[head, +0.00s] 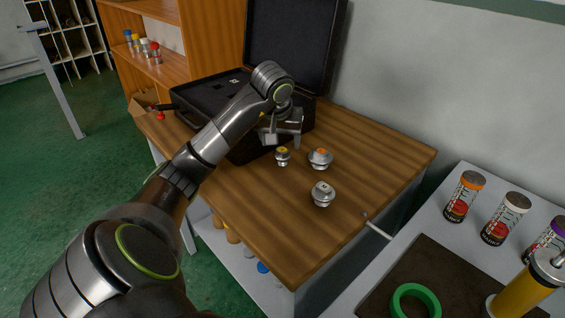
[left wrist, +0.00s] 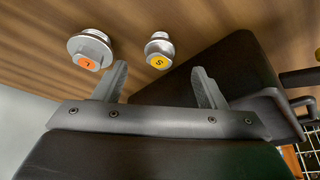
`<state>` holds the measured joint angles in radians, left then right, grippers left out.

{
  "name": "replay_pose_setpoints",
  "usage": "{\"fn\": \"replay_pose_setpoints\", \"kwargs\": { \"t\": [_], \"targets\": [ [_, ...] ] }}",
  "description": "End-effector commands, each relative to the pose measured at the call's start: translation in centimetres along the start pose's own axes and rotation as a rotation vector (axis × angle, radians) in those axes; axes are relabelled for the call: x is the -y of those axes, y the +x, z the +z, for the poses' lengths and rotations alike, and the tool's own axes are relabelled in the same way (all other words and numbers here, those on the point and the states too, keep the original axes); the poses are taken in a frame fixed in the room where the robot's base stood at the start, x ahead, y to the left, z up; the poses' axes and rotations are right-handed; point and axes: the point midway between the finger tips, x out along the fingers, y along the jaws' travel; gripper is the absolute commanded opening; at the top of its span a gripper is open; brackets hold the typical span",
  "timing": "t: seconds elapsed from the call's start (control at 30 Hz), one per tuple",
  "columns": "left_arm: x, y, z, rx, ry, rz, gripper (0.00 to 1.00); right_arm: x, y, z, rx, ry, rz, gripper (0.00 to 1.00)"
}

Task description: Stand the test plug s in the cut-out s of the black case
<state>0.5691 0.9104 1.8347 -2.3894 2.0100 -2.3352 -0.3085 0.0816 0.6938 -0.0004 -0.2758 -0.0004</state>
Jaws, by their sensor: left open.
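The test plug s (head: 282,156) is a small metal plug with a yellow top. It stands on the wooden table just in front of my left gripper (head: 283,141). In the left wrist view the plug (left wrist: 159,50) shows its letter S, lying beyond and between the fingertips of the gripper (left wrist: 160,78). The left gripper is open and empty, over the near right edge of the black case (head: 190,93). The case is open with its lid (head: 297,45) upright. My arm hides much of its inside, and I cannot make out cut-out s. My right gripper is not in view.
A larger plug with an orange top (head: 320,157) stands right of plug s; another plug (head: 322,194) stands nearer. The front of the wooden table (head: 280,235) is clear. A side table at the right holds several jars and a green ring (head: 416,290).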

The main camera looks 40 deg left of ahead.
Motion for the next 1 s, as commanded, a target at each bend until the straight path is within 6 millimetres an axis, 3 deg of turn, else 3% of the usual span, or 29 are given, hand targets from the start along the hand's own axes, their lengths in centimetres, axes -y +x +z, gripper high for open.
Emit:
{"fn": "replay_pose_setpoints", "kwargs": {
  "t": [0.27, 0.5, 0.8, 1.0],
  "targets": [
    [0.0, 1.9, -0.1, 0.001, -0.001, 0.001, 0.65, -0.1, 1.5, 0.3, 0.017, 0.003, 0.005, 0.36],
    [-0.1, 4.7, -0.5, 0.004, -0.001, 0.001, 0.65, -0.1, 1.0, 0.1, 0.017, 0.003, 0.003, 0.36],
    [0.0, 5.2, -0.6, 0.0, 0.0, -0.001, 0.65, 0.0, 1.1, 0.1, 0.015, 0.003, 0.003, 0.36],
    [0.0, 5.2, -0.6, 0.0, 0.0, 0.0, 0.4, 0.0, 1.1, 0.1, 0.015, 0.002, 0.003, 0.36]
  ]
}}
